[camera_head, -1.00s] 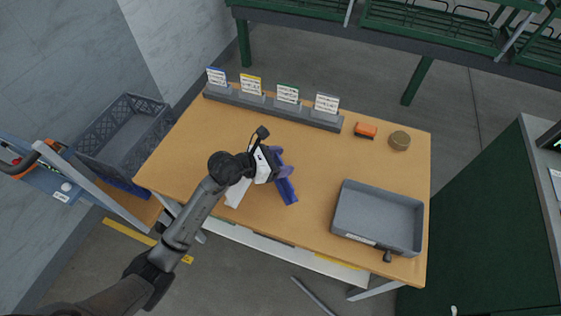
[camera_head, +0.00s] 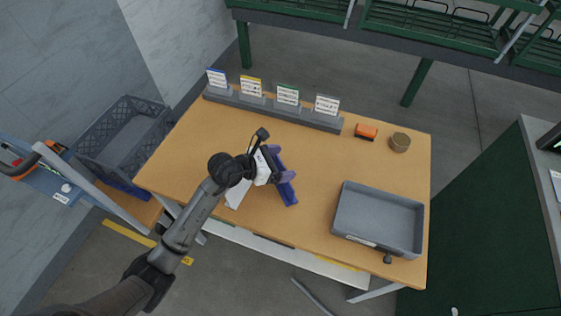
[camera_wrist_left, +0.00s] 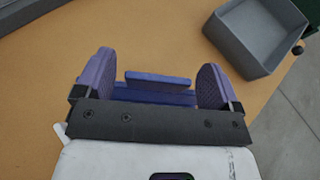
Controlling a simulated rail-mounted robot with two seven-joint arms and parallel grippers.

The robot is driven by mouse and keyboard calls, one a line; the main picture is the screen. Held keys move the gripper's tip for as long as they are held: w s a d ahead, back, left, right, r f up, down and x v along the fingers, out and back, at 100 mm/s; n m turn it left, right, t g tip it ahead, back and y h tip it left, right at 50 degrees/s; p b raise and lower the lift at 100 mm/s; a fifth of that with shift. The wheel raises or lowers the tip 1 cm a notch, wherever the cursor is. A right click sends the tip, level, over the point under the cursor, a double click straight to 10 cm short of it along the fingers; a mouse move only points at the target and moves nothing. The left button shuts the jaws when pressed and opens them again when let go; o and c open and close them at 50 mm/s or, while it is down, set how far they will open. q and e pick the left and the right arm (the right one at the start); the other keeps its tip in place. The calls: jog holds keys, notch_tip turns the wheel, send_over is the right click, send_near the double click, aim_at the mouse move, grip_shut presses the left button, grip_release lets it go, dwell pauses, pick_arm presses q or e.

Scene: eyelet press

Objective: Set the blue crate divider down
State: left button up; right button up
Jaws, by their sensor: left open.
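The blue crate divider (camera_head: 288,192) is at the middle of the wooden table, partly hidden by my left gripper in the head view. My left gripper (camera_head: 281,165) is over it with its purple fingers spread. In the left wrist view the divider (camera_wrist_left: 160,82) shows as a blue upright strip with a longer blue part below it, between the two open fingers of the gripper (camera_wrist_left: 155,84). Gaps show between the strip and both fingers. Whether the divider rests fully on the table is hard to tell. My right gripper is not in view.
A grey tray (camera_head: 378,213) stands at the table's right, with an orange object (camera_head: 366,131) and a round brown container (camera_head: 399,141) behind it. A card rack (camera_head: 272,108) lines the back edge. A dark crate (camera_head: 118,140) is left of the table (camera_head: 190,150).

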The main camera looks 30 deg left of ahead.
pick_arm(q)
jog(key=p+v, duration=0.1)
jog(key=v, duration=1.1)
jog(key=shift+p, duration=0.4)
